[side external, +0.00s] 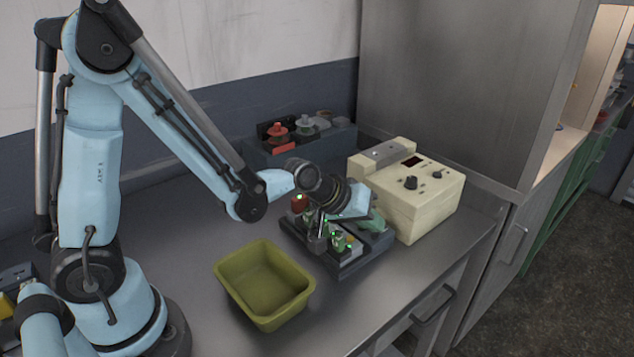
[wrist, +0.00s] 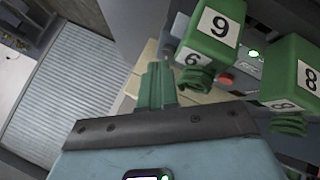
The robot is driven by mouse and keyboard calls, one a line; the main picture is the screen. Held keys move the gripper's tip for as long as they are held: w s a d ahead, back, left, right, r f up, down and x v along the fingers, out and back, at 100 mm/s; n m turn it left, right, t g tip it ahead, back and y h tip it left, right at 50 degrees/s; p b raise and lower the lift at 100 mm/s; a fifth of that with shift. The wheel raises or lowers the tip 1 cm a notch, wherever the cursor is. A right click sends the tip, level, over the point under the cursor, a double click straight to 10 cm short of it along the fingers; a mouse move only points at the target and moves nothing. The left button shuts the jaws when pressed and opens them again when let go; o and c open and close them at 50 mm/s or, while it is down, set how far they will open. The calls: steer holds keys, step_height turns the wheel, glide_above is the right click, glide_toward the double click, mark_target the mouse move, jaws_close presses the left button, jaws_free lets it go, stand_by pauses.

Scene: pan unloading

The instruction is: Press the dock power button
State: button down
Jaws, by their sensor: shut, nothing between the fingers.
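The dark grey dock (side external: 294,232) sits on the metal bench, holding several modules with lit green lights. In the wrist view, green numbered blocks (wrist: 213,28) show on the dock, marked 9, 6 and 8. A small round red button (wrist: 226,79) shows between them, close to a green light. I cannot tell for certain that it is the power button. My gripper (side external: 379,222) is over the right part of the dock, close to the beige box. Its green fingers (wrist: 158,86) are together and empty, left of the red button. Contact is not visible.
The beige box (side external: 423,196) with knobs stands right of the dock. An olive bin (side external: 229,278) is in front of it on the left. A grey rack (side external: 262,150) with red and grey items is behind. A tall metal cabinet (side external: 450,80) stands behind the box.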

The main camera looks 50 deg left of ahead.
steer(key=shift+f, duration=0.3)
steer(key=shift+r, duration=0.1)
stand_by(0.3)
steer(key=shift+r, duration=0.85)
steer(key=shift+r, duration=3)
steer(key=s+a+r+m+g+y, duration=0.1)
steer(key=s+a+m, duration=0.4)
steer(key=s, duration=1)
steer(key=shift+a+r+g+y, duration=0.2)
steer(key=shift+a+g+y, duration=0.2)
steer(key=shift+a+y, duration=0.4)
